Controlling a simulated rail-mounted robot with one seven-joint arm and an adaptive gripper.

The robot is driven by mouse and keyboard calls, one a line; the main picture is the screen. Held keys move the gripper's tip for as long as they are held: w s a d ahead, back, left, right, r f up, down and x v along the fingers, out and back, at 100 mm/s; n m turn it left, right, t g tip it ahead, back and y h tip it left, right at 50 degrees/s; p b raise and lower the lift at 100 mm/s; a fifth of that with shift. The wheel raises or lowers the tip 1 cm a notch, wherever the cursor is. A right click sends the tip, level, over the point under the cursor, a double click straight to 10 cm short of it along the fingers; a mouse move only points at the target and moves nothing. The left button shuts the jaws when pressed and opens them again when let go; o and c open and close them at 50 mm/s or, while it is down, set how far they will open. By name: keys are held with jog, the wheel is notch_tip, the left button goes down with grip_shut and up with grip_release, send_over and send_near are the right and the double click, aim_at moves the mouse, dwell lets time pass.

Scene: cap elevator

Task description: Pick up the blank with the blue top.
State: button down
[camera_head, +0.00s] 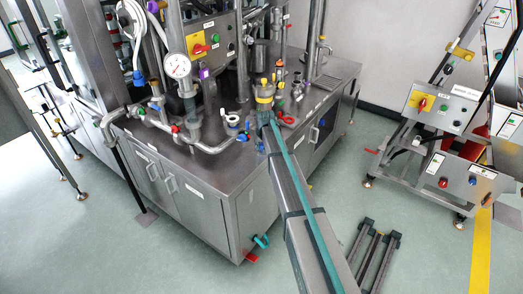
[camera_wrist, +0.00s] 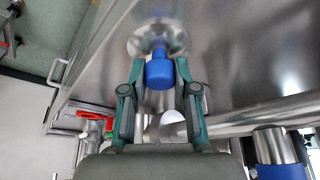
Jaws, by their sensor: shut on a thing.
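In the wrist view, the blank with the blue top (camera_wrist: 159,73) is between the two green and grey fingers of my gripper (camera_wrist: 160,66). The fingers are closed on it from both sides. I cannot tell whether the disc is part of the blank or whether the blank is lifted. In the head view, my arm reaches from the lower right to the steel bench (camera_head: 205,165); my gripper is too small and cluttered there to make out its grip.
A pressure gauge (camera_head: 177,66) and steel pipes stand left of my arm on the bench. In the wrist view, a red part (camera_wrist: 92,125) lies left and a pipe with a blue section (camera_wrist: 275,175) lies right. A control stand (camera_head: 440,105) stands at the right.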

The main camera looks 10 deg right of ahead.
jog(key=shift+r, duration=0.2)
jog(key=shift+r+b, duration=0.6)
jog(key=shift+b, duration=0.05)
jog(key=s+r+b, duration=0.5)
jog(key=s+r, duration=0.6)
jog(key=s, duration=0.3)
jog(key=shift+d+r, duration=0.25)
jog(key=shift+d, duration=0.1)
